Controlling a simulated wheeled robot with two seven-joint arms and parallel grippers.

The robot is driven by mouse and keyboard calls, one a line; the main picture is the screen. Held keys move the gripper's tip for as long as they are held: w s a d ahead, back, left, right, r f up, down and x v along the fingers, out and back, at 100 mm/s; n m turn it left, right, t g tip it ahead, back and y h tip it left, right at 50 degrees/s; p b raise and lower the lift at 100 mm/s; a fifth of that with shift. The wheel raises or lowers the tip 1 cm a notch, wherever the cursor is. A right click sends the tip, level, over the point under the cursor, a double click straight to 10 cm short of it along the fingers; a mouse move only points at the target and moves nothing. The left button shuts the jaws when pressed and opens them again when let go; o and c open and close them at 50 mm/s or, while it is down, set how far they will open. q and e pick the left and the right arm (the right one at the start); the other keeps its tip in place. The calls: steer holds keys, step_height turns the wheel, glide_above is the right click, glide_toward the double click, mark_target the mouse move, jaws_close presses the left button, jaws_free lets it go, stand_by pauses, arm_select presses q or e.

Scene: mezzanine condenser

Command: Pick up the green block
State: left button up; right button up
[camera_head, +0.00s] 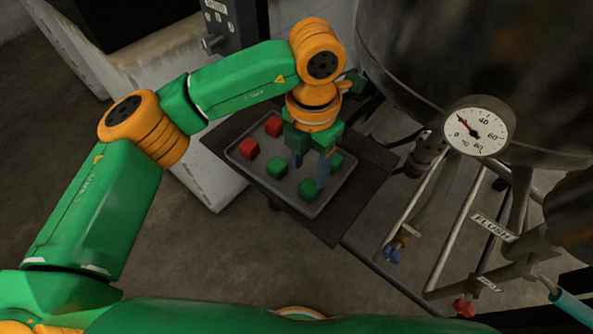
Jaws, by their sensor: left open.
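Several blocks lie on a grey tray (318,209). One green block (277,168) sits near the tray's middle left, a second green block (308,190) near its front edge, and a third (336,161) at the right, partly hidden by my gripper. My left gripper (310,173) points down over the tray, its two blue-grey fingers apart. Nothing shows held between them. The fingertips are close to the front green block; I cannot tell whether they touch it. My right gripper is not in view.
Two red blocks, one at the tray's left (249,148) and one at its back (274,126), share the tray. The tray rests on a dark stand (352,214). A large metal vessel with a dial gauge (478,127) and pipes with valves (393,253) stand to the right.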

mark_target(309, 185)
arm_select(q)
steer(key=shift+w+a+f, duration=0.2)
steer(key=shift+a+f, duration=0.05)
steer(key=shift+a, duration=0.05)
steer(key=f, duration=0.2)
steer(key=f+p, duration=0.1)
steer(key=d+f+p, duration=0.1)
steer(key=f, duration=0.1)
steer(key=shift+s+f, duration=0.25)
steer(key=shift+f, duration=0.05)
steer(key=shift+w+a+f, duration=0.1)
steer(key=shift+f, duration=0.35)
jaws_close()
